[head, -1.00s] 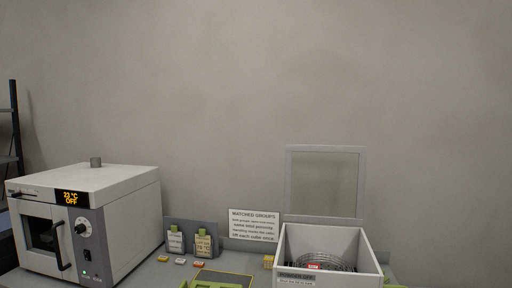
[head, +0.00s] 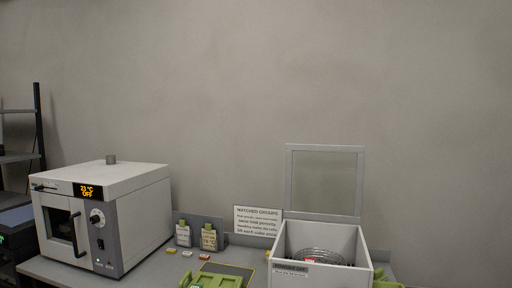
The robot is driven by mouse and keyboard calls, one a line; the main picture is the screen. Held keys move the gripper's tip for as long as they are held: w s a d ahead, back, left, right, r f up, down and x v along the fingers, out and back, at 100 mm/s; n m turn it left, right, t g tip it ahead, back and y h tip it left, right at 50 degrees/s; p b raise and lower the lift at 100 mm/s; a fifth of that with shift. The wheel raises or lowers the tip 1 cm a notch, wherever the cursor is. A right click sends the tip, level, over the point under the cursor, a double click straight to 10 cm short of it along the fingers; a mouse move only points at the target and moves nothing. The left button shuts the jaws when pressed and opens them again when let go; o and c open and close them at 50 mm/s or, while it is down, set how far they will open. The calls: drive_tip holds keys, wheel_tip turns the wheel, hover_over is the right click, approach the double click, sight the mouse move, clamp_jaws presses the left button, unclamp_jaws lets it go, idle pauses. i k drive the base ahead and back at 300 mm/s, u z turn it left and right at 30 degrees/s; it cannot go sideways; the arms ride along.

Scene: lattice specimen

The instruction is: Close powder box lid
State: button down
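The powder box (head: 362,262) is an open-topped white box at the lower right of the head view. Inside the box are a round wire coil or basket (head: 322,256) and a small red item (head: 309,260). The lower part of the box is cut off by the frame. My gripper is not in view.
A white oven (head: 105,215) reading 23 °C OFF stands at the left. Two tagged bottles (head: 208,238), small coloured blocks (head: 187,254), a sign (head: 257,221) and a green tray (head: 216,281) sit between oven and box. A dark shelf (head: 38,125) stands far left.

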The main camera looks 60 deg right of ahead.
sight(360, 149)
drive_tip(key=z, duration=0.05)
drive_tip(key=k, duration=0.25)
drive_tip(key=u, duration=1.55)
drive_tip(key=k, duration=1.35)
drive_tip(key=z, duration=1.3)
drive_tip(key=i, duration=1.15)
drive_tip(key=z, duration=0.15)
